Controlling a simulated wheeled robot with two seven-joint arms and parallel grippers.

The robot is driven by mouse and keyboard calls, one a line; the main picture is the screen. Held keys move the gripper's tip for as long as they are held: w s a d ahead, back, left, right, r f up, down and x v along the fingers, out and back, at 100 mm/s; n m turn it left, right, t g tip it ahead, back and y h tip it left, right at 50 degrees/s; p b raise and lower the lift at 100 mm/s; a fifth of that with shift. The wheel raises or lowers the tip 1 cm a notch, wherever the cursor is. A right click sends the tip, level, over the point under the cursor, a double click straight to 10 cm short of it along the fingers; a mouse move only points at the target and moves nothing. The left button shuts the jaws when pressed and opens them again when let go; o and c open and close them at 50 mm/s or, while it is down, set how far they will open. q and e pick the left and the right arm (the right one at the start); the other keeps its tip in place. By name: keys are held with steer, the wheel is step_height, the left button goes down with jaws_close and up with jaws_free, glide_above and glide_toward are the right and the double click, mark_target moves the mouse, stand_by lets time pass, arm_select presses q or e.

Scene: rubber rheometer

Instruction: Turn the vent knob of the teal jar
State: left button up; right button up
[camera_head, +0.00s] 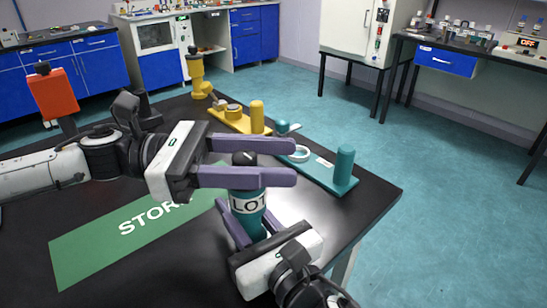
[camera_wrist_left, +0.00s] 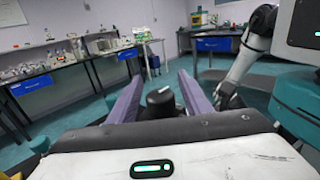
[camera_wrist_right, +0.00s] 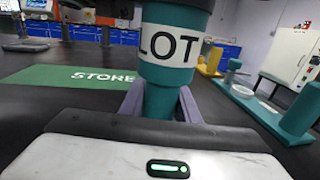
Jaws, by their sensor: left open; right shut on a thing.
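The teal jar (camera_head: 247,213) with a white "LOT" label stands near the table's right front part, at the edge of the green mat. My right gripper (camera_wrist_right: 161,103) is shut on the jar's lower body, below the label. The dark vent knob (camera_head: 244,158) is on top of the jar. It also shows in the left wrist view (camera_wrist_left: 160,101). My left gripper (camera_head: 290,162) is open, its two purple fingers on either side of the knob with gaps to it. The lower finger hides part of the jar's top.
A green "STORE" mat (camera_head: 90,245) lies left of the jar. A teal stand (camera_head: 343,172) with a post and a yellow stand (camera_head: 257,117) are behind it on the black table. An orange object (camera_head: 53,92) stands at the back left. The table's right edge is close.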

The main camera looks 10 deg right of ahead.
arm_select(q)
steer(key=shift+d, duration=0.2)
steer(key=shift+c, duration=0.3)
steer(key=c, duration=1)
steer(key=shift+s+a+m+g+y, duration=0.15)
steer(key=shift+m+g+y, duration=0.1)
steer(key=shift+m+g, duration=0.4)
steer(key=shift+s+d+m+g+y, duration=0.1)
steer(key=shift+s+m+g+y, duration=0.2)
steer(key=shift+g, duration=0.6)
steer(key=shift+a+m+g+y, duration=0.1)
steer(key=shift+m+g+y, duration=0.05)
steer(key=shift+m+g, duration=0.5)
steer(key=o, duration=1.1)
steer(key=shift+c, duration=0.2)
steer(key=shift+a, duration=0.1)
